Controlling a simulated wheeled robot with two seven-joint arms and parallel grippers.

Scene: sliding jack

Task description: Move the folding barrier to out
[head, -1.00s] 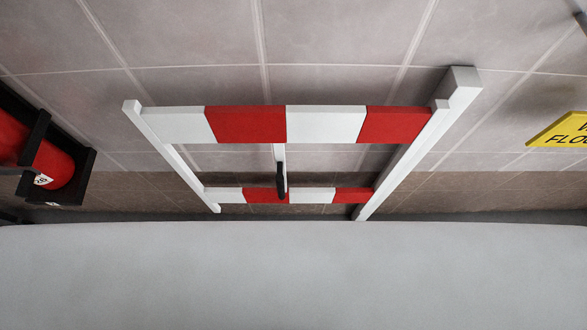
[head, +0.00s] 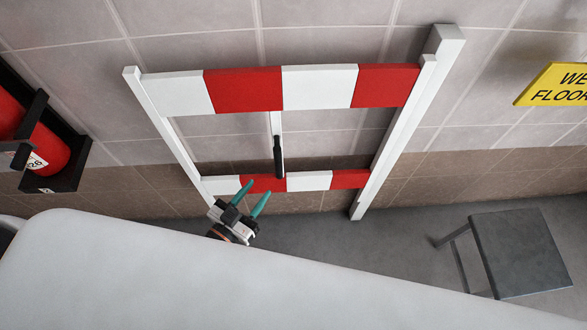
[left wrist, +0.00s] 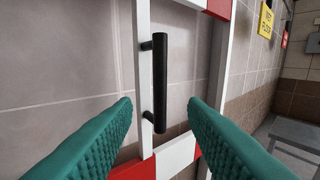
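The folding barrier (head: 245,90) has red and white striped rails in a white frame and stands against the tiled wall in the head view. A black upright handle (head: 278,157) sits on its white middle bar, just above the lower rail. My left gripper (head: 250,192) has teal fingers, spread open, and is below and left of the handle in the head view. In the left wrist view the handle (left wrist: 160,82) lies ahead between the two open fingers, and no contact shows. My right gripper is not in view.
A red extinguisher (head: 44,150) in a black holder hangs on the wall at left. A yellow floor sign (head: 556,85) is at right. A grey stool (head: 520,250) stands on the floor at lower right. The wall beside the barrier's right post is clear.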

